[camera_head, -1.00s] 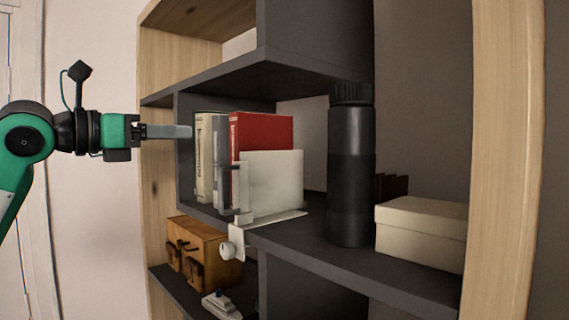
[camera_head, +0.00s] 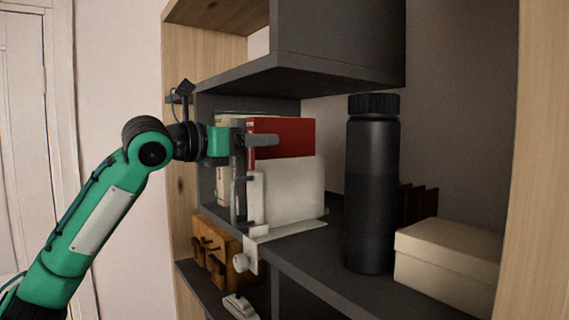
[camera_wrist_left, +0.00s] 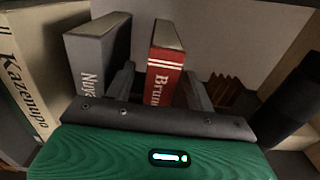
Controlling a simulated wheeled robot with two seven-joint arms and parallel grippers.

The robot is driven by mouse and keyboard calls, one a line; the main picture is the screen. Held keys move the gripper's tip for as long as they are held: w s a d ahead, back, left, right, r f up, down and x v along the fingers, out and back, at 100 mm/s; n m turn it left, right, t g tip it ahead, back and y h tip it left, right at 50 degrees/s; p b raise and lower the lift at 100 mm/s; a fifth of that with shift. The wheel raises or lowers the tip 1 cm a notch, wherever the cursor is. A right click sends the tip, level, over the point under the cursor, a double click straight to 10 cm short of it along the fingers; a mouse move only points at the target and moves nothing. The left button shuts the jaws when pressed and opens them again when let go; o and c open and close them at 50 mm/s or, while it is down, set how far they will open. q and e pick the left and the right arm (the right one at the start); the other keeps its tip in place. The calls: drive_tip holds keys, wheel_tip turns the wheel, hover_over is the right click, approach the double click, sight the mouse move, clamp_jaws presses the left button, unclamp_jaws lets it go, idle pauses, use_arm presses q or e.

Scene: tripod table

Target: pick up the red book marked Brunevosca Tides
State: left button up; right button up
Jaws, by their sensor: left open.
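The red book (camera_head: 295,137) stands upright on the dark shelf; its spine, reading "Brun…", shows in the left wrist view (camera_wrist_left: 163,84). A white panel (camera_head: 292,190) hides its lower part in the head view. My left gripper (camera_head: 262,140) is open at the spine side of the book. Whether the fingers touch the book I cannot tell.
A cream book (camera_wrist_left: 28,85) marked "Kazenupo" stands left of the grey one. A black bottle (camera_head: 371,190) and a cream box (camera_head: 447,262) stand to the right on the shelf. An upper shelf (camera_head: 300,75) overhangs the books. A wooden box (camera_head: 215,250) sits below.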

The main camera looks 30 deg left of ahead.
sight(297, 135)
use_arm(q)
drive_tip(key=p+x, duration=0.2)
drive_tip(key=x, duration=0.2)
drive_tip(key=shift+w+p, duration=0.15)
drive_tip(key=shift+p, duration=0.25)
drive_tip(key=c, duration=1.1)
clamp_jaws()
drive_tip(key=shift+r, duration=0.1)
